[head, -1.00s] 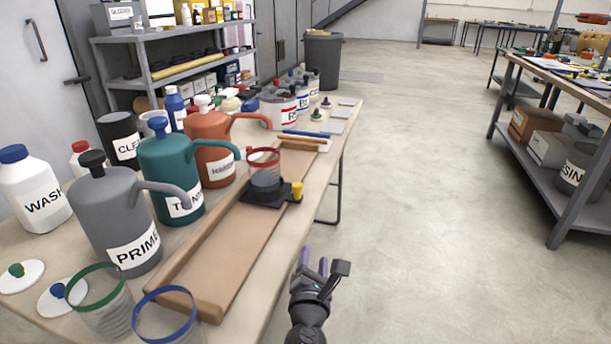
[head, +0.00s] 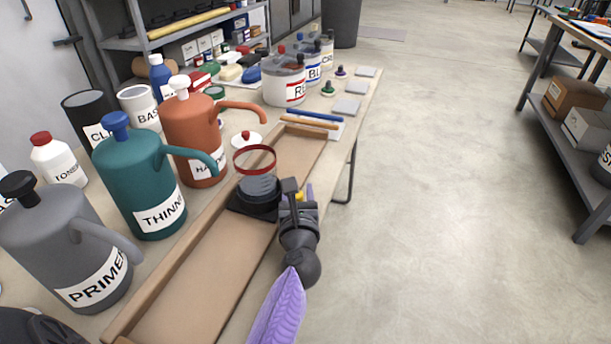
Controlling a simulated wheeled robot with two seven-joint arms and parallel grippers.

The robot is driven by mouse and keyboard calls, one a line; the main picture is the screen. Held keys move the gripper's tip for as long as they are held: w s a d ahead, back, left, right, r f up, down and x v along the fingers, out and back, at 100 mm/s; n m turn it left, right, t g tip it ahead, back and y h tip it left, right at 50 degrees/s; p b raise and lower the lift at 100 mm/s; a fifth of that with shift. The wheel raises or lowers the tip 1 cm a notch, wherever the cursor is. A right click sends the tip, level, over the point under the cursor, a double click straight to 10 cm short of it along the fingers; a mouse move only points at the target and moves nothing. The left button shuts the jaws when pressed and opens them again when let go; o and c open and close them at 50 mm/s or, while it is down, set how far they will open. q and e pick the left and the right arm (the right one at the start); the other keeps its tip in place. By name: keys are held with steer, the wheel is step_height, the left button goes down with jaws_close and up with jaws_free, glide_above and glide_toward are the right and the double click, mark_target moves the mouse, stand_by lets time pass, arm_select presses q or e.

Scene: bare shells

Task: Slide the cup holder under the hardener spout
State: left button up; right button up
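The dark cup holder (head: 240,204) sits in the long brown tray (head: 190,290) and carries a clear cup (head: 258,187) with a red rim.
The teal thinner can (head: 135,185) and grey primer can (head: 65,250) stand nearer along the tray's left side. Blue and brown sticks (head: 312,120) lie near the tray's far end. The tray floor nearer than the holder is clear.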

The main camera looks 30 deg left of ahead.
arm_select(q)
steer(key=shift+s+r, duration=0.1)
steer(key=shift+s, duration=0.1)
jaws_close()
stand_by(1.2)
